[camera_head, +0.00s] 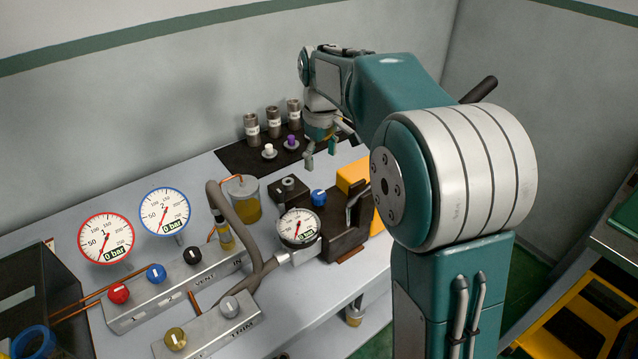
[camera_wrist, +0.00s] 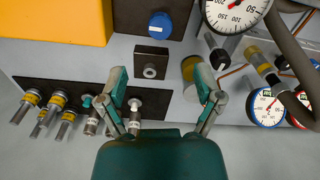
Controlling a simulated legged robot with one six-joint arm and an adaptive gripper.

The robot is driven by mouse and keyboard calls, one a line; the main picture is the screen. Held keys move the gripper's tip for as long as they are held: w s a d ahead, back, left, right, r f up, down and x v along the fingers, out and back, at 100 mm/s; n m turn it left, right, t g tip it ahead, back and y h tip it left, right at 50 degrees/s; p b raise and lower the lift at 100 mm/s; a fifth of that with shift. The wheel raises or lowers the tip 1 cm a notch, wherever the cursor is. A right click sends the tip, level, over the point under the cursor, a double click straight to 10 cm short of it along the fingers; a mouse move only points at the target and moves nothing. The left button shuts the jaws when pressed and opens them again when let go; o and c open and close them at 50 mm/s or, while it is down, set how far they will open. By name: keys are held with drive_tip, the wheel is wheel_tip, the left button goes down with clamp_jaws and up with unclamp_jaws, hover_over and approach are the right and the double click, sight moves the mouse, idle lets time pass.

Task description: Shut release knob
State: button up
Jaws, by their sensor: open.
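No label reading "release" is legible. A blue knob (camera_head: 318,197) sits beside the front gauge (camera_head: 299,227) and the dark vise block (camera_head: 345,235); it also shows at the top of the wrist view (camera_wrist: 160,23). The TRIM panel (camera_head: 210,338) has a yellow knob (camera_head: 175,339) and a grey knob (camera_head: 229,307). My gripper (camera_head: 319,160) is open and empty above the back of the bench, apart from all the knobs; its spread fingers show in the wrist view (camera_wrist: 159,74).
A small black block with a round socket (camera_head: 289,187) stands near the blue knob. Metal cylinders (camera_head: 273,122) and white and purple plugs (camera_head: 291,142) stand on a black mat.

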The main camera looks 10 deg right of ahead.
sight(318, 194)
drive_tip(key=f, duration=1.1)
drive_tip(key=shift+w+a+f, duration=0.1)
drive_tip(key=shift+w+a, duration=0.05)
drive_tip(key=shift+w, duration=0.15)
drive_tip(key=shift+a, duration=0.15)
drive_tip(key=c, duration=1.2)
